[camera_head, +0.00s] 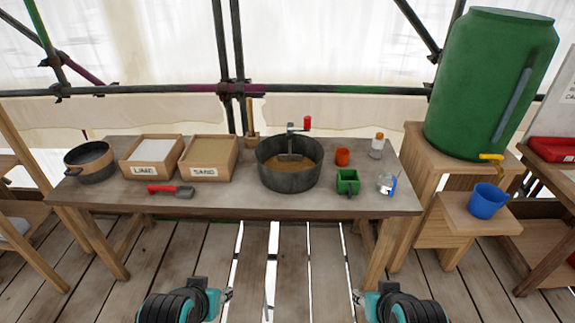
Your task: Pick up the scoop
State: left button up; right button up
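The scoop (170,190) has a red handle to the left and a grey metal head to the right. It lies flat near the front edge of the wooden table (235,203), in front of the lime and sand boxes. My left gripper (227,294) is at the bottom of the view, in front of the table, below and right of the scoop and well apart from it. My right gripper (357,297) is also low in front of the table, farther right. Both are small and partly hidden by my arms, so their finger opening is unclear. Nothing shows in either.
Behind the scoop stand the LIME box (145,171) and SAND box (203,172), with a dark pot (89,167) to the left. A cranked mixing pot (288,180), green container (347,182) and orange cup (342,156) stand to the right. The table's front edge around the scoop is clear.

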aim_at(181, 192)
jog(key=i+j, duration=0.4)
jog(key=i+j+u, duration=0.1)
jog(key=i+j, duration=0.3)
jog(key=i, duration=0.2)
jog(key=i+j, duration=0.35)
jog(key=i, duration=0.15)
